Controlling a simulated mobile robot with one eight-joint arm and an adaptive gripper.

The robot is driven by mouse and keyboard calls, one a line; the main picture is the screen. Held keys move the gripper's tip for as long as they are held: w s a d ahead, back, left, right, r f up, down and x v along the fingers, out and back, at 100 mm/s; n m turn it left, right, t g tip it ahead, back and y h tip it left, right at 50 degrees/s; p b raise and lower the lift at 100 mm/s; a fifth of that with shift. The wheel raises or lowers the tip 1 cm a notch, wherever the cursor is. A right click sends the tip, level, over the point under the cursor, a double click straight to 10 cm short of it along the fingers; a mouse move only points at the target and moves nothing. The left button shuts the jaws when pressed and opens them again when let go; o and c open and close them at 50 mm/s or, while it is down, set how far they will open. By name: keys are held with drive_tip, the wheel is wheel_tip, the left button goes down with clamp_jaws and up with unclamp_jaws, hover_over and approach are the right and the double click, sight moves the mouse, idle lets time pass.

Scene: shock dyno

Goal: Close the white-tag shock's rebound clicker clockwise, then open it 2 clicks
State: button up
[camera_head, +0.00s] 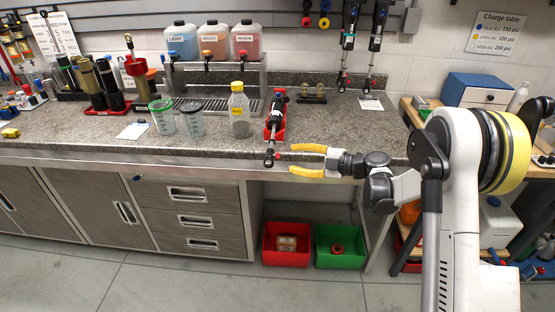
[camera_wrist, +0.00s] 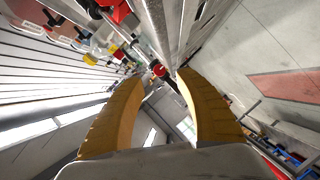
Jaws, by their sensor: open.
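A black shock (camera_head: 278,103) lies in a red cradle (camera_head: 281,129) on the counter, its shaft and end eye (camera_head: 270,160) pointing over the front edge. I cannot make out a tag colour or the rebound clicker on it. My gripper (camera_head: 292,159) has two yellow fingers spread apart, empty, just right of that end eye at the counter's front edge. In the wrist view, my fingers (camera_wrist: 157,76) are open, and a red ring on a dark rod (camera_wrist: 159,70) shows between their tips. Contact cannot be told.
Two more shocks (camera_head: 349,38) hang on the wall at right, above a small white card (camera_head: 370,103). A capped bottle (camera_head: 239,112) and clear cups (camera_head: 162,117) stand left of the cradle. Red (camera_head: 267,255) and green (camera_head: 318,261) bins sit below the counter.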

sight(278, 154)
drive_tip(key=b+x, duration=0.1)
drive_tip(key=x, duration=0.5)
drive_tip(key=shift+a, duration=0.1)
clamp_jaws()
